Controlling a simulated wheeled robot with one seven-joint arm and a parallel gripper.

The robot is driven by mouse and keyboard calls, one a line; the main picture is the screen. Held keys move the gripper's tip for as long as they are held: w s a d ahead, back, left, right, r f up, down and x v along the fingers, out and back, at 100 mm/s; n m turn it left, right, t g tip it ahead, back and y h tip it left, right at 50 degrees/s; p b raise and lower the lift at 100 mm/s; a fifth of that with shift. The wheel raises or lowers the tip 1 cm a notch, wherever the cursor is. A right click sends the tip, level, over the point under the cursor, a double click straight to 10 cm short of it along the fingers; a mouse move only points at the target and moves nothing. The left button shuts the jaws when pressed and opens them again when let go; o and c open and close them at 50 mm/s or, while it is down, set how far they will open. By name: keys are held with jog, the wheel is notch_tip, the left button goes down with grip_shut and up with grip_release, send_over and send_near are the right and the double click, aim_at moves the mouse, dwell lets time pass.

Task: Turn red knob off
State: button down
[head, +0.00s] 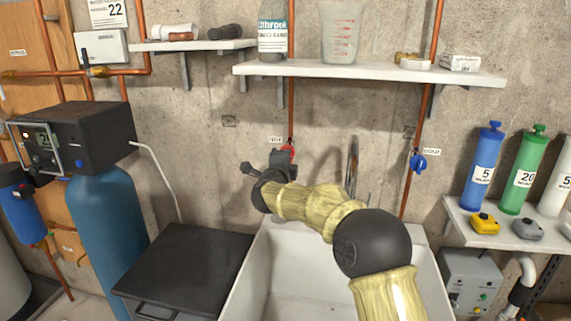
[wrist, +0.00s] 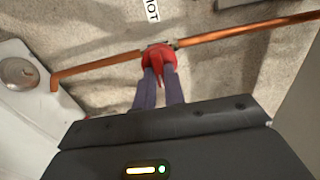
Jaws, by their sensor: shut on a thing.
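The red knob (head: 288,151) sits on a vertical copper pipe on the wall above the sink, beside a small "HOT" label. In the wrist view the red knob (wrist: 158,63) is at the tips of my gripper's two dark fingers. My gripper (head: 283,158) reaches the wall at the knob, and it also shows in the wrist view (wrist: 160,75). Its fingers are shut on the red knob, with the knob's ridge between them. In the head view the gripper and wrist hide the lower part of the knob.
A blue knob (head: 418,162) is on the right pipe. The white sink (head: 243,285) lies below my arm. A shelf (head: 370,73) with bottles hangs above. A black-lidded box (head: 185,265) and a blue tank (head: 105,220) stand at left. Filter cylinders (head: 482,170) stand at right.

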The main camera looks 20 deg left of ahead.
jog(key=shift+f, duration=0.1)
jog(key=c, duration=1.5)
grip_release()
jog(key=shift+s, duration=0.15)
jog(key=s+b, duration=0.1)
jog(key=s, duration=0.4)
jog(key=s+b, duration=0.1)
jog(key=s, duration=0.5)
jog(key=s+d+b, duration=0.1)
jog(key=s, duration=0.5)
